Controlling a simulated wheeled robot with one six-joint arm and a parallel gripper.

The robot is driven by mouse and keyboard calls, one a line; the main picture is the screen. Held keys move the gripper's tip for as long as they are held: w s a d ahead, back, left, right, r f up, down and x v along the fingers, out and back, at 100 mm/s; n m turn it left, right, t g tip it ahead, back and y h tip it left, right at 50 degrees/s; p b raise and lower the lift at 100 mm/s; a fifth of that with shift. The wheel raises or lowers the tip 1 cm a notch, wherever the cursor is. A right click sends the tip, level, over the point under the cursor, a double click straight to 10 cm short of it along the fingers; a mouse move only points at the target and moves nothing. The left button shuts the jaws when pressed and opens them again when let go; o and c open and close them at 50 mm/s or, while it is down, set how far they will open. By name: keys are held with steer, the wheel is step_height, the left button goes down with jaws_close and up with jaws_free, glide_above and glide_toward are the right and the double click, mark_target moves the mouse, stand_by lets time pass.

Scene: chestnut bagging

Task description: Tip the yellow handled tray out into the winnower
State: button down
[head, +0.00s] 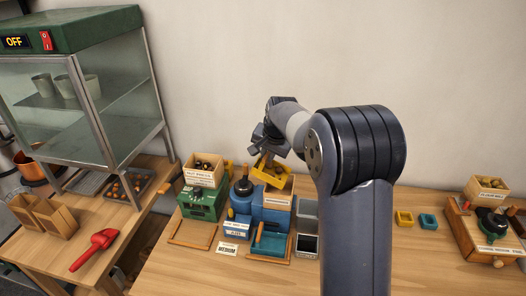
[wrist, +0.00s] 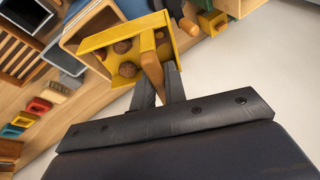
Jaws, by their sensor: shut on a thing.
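The yellow handled tray (head: 271,175) is held up at the blue machine with a wooden hopper, which looks like the winnower (head: 277,215). My gripper (head: 268,150) is shut on the tray's wooden handle (wrist: 151,62). In the wrist view the yellow tray (wrist: 98,42) shows several brown nuts (wrist: 127,69) inside it. The wooden hopper (wrist: 72,38) lies just beyond the tray's edge in that view. The tray looks tilted in the head view, and it hides part of the hopper opening, so I cannot see what lies inside.
A green machine (head: 203,206) with a box of nuts stands left of the blue one. A blue tray (head: 268,243) and grey bins (head: 307,246) stand in front and right. Small yellow (head: 404,218) and teal (head: 428,221) boxes stand farther right. A red scoop (head: 94,250) lies on the left table.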

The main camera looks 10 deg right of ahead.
steer(key=shift+s+d+r+y, duration=0.15)
steer(key=shift+d+r+y, duration=0.15)
steer(key=shift+d, duration=0.1)
steer(key=shift+d+f+t+b, duration=0.15)
steer(key=shift+t+b, duration=0.25)
steer(key=shift+b, duration=0.25)
steer(key=d+y+b, duration=0.1)
steer(key=b, duration=0.2)
steer(key=s+d+r+t+y+b, duration=0.1)
steer(key=y+b, duration=0.1)
steer(key=b, duration=0.2)
steer(key=s+d+m+t+y+b, duration=0.1)
steer(key=b, duration=0.3)
steer(key=shift+s+d+r, duration=0.15)
steer(key=shift+d+r, duration=0.15)
steer(key=shift+r, duration=0.1)
steer(key=shift+r, duration=0.1)
